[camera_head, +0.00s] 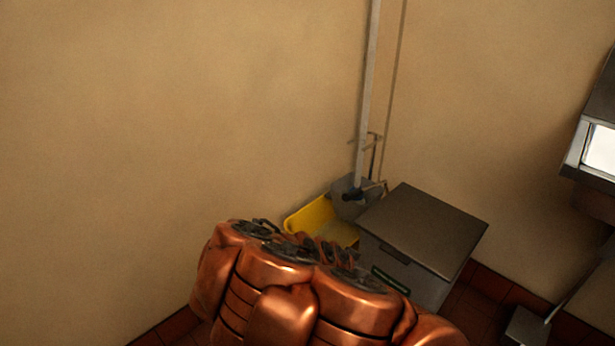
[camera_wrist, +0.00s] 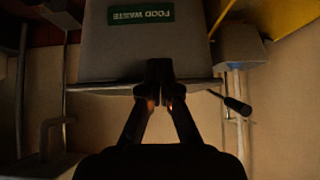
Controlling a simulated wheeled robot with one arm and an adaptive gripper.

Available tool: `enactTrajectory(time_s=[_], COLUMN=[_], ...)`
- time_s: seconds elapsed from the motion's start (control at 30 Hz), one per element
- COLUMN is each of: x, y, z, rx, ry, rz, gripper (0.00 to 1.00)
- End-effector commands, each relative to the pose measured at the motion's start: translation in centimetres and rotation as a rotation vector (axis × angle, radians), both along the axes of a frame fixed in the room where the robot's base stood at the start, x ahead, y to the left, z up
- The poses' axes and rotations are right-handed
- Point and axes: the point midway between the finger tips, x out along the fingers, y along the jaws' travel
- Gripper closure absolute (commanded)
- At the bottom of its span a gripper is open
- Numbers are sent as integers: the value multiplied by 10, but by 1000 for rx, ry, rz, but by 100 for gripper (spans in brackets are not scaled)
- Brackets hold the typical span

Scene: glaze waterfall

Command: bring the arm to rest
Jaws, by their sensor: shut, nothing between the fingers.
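My copper-coloured arm fills the lower middle of the head view. My gripper (camera_wrist: 160,82) shows in the wrist view, with its two dark fingers together and nothing between them. Behind the fingertips in that view is a grey bin (camera_wrist: 150,45) with a green label reading "FOOD WASTE", seen upside down. I cannot tell how far the fingertips are from the bin. In the head view my gripper cannot be made out.
The food waste bin with its dark lid (camera_head: 425,228) stands in the corner beyond my arm. A yellow mop bucket (camera_head: 322,219) with a grey wringer (camera_head: 352,198) and upright pole (camera_head: 368,90) is beside it. Steel equipment (camera_head: 590,145) is at right. Bare wall fills the left.

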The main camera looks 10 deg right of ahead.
Motion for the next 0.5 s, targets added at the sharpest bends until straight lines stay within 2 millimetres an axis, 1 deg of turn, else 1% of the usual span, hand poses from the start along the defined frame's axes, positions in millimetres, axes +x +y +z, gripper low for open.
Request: enactTrajectory(time_s=[0.07, 0.17, 0.27, 0.5], x=[-1, -7, -19, -68], y=[0, -2, -4, 1], z=[4, 21, 51, 138], rx=[2, 13, 35, 129], ry=[3, 27, 77, 255], rz=[-1, -8, -12, 19], gripper=[100, 100, 100, 100])
